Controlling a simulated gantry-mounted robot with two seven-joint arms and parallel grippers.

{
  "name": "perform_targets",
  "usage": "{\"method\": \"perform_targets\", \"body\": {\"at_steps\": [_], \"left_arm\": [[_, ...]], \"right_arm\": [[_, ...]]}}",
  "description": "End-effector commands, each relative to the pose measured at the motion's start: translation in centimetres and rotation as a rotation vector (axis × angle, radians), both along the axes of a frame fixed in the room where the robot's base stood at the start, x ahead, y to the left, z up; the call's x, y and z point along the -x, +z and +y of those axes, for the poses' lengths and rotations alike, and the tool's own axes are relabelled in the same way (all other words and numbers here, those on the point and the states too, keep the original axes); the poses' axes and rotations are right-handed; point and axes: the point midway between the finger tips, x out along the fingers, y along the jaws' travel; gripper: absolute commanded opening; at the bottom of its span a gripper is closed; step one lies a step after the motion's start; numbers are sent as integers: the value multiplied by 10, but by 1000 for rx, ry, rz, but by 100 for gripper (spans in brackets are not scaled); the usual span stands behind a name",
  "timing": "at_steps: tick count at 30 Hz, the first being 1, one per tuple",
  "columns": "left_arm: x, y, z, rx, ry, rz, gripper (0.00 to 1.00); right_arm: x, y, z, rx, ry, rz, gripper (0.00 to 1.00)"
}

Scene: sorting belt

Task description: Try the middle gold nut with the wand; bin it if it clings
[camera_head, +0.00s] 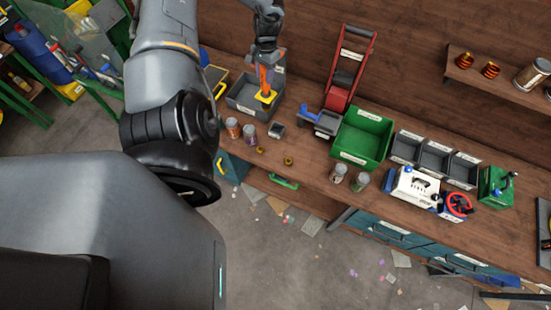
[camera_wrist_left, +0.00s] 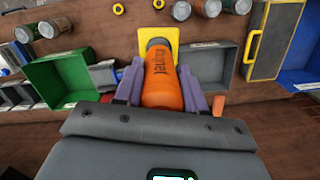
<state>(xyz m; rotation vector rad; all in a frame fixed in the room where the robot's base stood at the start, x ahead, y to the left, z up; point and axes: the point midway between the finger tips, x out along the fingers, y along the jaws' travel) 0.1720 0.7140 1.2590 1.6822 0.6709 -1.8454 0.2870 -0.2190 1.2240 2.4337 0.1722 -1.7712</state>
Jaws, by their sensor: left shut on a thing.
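My left gripper (camera_head: 266,66) is shut on the orange wand (camera_wrist_left: 164,80), which carries dark lettering. The wand also shows in the head view (camera_head: 263,76). A yellow plate (camera_wrist_left: 145,38) lies at or behind the wand's far end; I cannot tell whether it is joined to the wand. In the head view this plate (camera_head: 264,97) overlaps the grey tray (camera_head: 236,103). Two gold nuts lie apart on the bench: one on the left (camera_head: 260,150), one on the right (camera_head: 288,161). Both show at the top of the left wrist view (camera_wrist_left: 118,8). My right gripper is out of view.
A green bin (camera_head: 362,153) and several grey bins (camera_head: 405,147) stand to the right. Two more cans (camera_head: 339,173) stand near the front edge.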

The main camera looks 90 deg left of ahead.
Motion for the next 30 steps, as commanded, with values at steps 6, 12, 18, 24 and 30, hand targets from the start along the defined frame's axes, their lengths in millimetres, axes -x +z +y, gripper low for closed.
{"method": "perform_targets", "body": {"at_steps": [6,12,18,24,30], "left_arm": [[6,-1,24,-3,3,2,3],[12,-1,45,-2,4,1,3],[17,-1,66,-4,4,1,3],[22,-2,88,-4,3,2,3],[28,-4,108,-4,2,5,3]], "right_arm": [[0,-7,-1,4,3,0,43],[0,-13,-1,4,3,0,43],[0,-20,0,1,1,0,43],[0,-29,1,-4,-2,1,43],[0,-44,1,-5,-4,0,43]]}}
